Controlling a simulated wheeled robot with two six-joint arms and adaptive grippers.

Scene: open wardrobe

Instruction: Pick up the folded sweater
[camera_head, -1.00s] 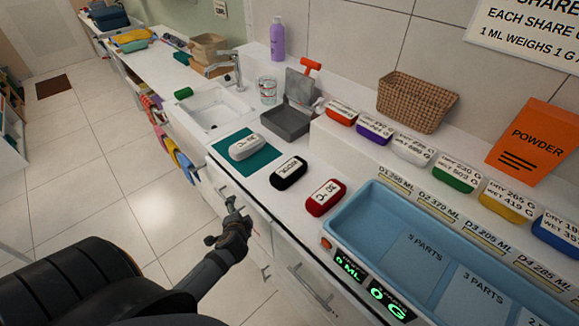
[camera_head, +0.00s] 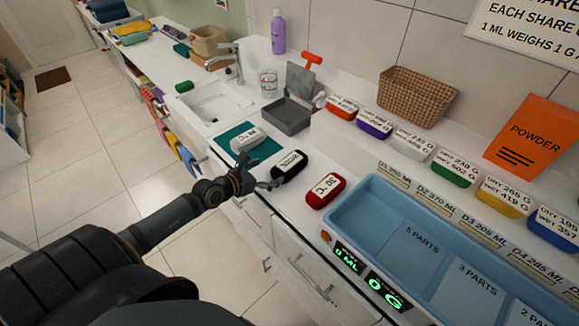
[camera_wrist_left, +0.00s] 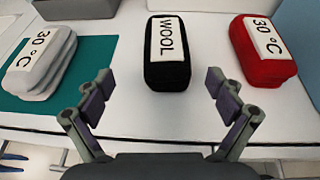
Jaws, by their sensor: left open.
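A black folded bundle (camera_head: 290,166) with a white WOOL label lies on the white counter. It looks like the folded sweater, and it also shows upright in the middle of the left wrist view (camera_wrist_left: 167,70). My left gripper (camera_head: 262,173) is open and empty at the counter's front edge, just short of the black bundle. In the left wrist view its two fingers (camera_wrist_left: 160,85) stand apart, with the bundle ahead between them. A white bundle (camera_head: 246,139) marked 30 °C lies on a teal mat to the left. A red bundle (camera_head: 326,191) marked 30 °C lies to the right.
A blue divided tray (camera_head: 345,215) with green displays is at the right. Several coloured labelled packs, a wicker basket (camera_head: 418,100) and an orange POWDER pouch (camera_head: 530,138) line the back.

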